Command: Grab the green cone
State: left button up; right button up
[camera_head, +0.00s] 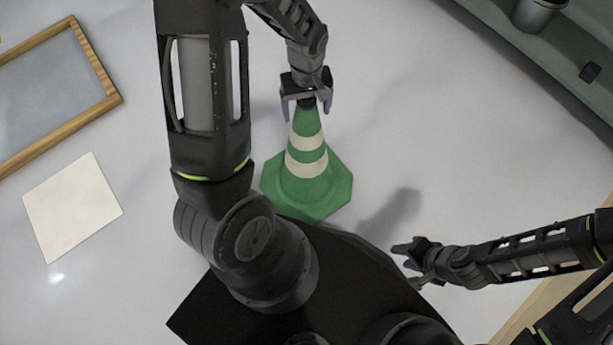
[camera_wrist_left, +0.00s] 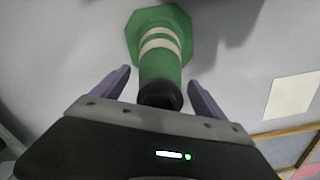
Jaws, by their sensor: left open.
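The green cone (camera_head: 306,168) with white bands and an octagonal base stands on the pale floor in the head view. My left gripper (camera_head: 307,108) is at the cone's dark top, with one finger on either side of it. In the left wrist view the cone (camera_wrist_left: 160,65) has its dark tip between the fingers of the open left gripper (camera_wrist_left: 158,85), with gaps visible on both sides. My right gripper (camera_head: 412,262) is at the lower right, away from the cone and seemingly empty; whether its fingers are apart is hard to tell.
A wood-framed panel (camera_head: 112,100) is at the upper left, and a pale square sheet (camera_head: 72,207) lies below it. A grey shelf or bench (camera_head: 570,65) with a metal container (camera_head: 535,14) is at the upper right. The floor around the cone is clear.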

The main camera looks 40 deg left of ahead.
pick_arm(q)
grip_shut()
dwell(1.0)
jog(key=shift+r, duration=0.1)
